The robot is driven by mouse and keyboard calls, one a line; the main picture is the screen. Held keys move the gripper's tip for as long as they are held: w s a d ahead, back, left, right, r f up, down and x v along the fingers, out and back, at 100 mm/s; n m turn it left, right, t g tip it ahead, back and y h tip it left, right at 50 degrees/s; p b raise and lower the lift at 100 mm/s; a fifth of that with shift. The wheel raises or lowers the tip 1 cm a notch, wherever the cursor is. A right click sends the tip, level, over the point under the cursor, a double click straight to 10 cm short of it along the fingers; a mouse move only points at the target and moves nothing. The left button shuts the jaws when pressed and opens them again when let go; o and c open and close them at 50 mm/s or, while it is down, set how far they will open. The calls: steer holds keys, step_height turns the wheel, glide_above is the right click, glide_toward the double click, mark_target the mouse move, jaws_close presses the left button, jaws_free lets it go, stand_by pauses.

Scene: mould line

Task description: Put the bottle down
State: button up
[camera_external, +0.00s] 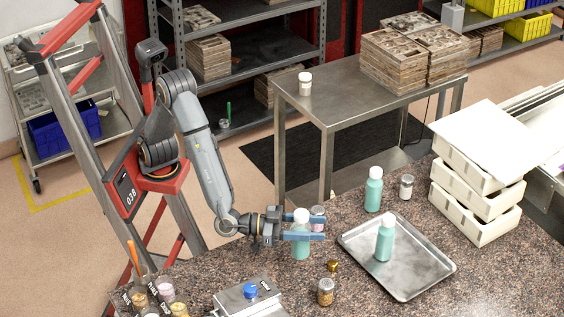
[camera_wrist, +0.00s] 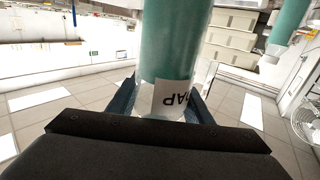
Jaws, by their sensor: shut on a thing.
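My gripper (camera_external: 314,229) is shut on a teal bottle (camera_external: 301,249) with a white cap, above the front left part of the speckled counter (camera_external: 470,290). The bottle is upright; I cannot tell whether its base touches the counter. In the wrist view the teal bottle (camera_wrist: 178,45) fills the space between the fingers of my gripper (camera_wrist: 163,100), with part of a white label showing. A second teal bottle (camera_external: 385,243) stands on the metal tray (camera_external: 425,262) to the right. A third teal bottle (camera_external: 374,194) stands on the counter behind the tray.
A small jar (camera_external: 318,213) is close behind my gripper. Another jar (camera_external: 326,293) and a brass piece (camera_external: 332,266) are in front of it. A scale (camera_external: 247,298) is at the front left. A clear jar (camera_external: 406,187) and stacked white boxes (camera_external: 470,215) stand at the right.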

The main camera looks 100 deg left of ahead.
steer(key=shift+r, duration=0.5)
